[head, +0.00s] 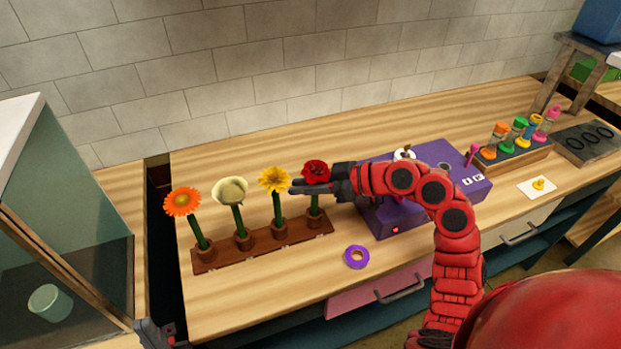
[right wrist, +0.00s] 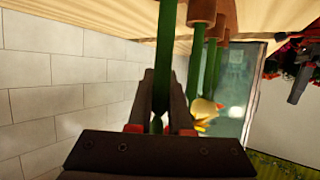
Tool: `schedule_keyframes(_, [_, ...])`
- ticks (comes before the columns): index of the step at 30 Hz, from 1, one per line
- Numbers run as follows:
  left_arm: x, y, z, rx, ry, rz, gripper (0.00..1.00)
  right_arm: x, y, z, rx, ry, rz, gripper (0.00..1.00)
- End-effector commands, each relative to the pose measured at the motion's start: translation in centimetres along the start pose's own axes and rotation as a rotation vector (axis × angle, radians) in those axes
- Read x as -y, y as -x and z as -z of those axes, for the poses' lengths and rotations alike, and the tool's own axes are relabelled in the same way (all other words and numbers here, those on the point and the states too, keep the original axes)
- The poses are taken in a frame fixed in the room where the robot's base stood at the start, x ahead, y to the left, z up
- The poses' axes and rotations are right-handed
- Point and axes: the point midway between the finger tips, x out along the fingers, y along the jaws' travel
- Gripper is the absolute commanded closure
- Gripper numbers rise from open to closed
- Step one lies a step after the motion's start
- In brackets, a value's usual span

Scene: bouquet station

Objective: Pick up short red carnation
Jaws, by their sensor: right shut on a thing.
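The red carnation (head: 316,171) stands upright at the right end of a brown wooden flower rack (head: 262,251). My right gripper (head: 312,187) is just below its bloom, coming in from the right. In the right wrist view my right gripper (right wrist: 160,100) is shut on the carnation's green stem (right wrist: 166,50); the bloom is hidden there. The stem's lower end still appears to be in its rack cup. Only a small dark and red part of my left gripper (head: 157,335) shows at the bottom left edge; its jaws cannot be made out.
Orange (head: 183,202), white (head: 231,191) and yellow (head: 274,180) flowers stand left of the carnation. A purple box (head: 440,180) lies behind my right arm. A purple ring (head: 357,257) lies in front. A rack of colourful capped vials (head: 513,152) is at the right.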

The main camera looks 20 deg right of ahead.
Motion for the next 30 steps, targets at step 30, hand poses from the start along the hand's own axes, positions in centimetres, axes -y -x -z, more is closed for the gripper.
schedule_keyframes(30, [-0.1, 2.3, -0.4, 0.0, 0.0, 0.0, 1.0, 0.0, 6.0, 14.4, -0.004, 0.002, 0.0, 1.0])
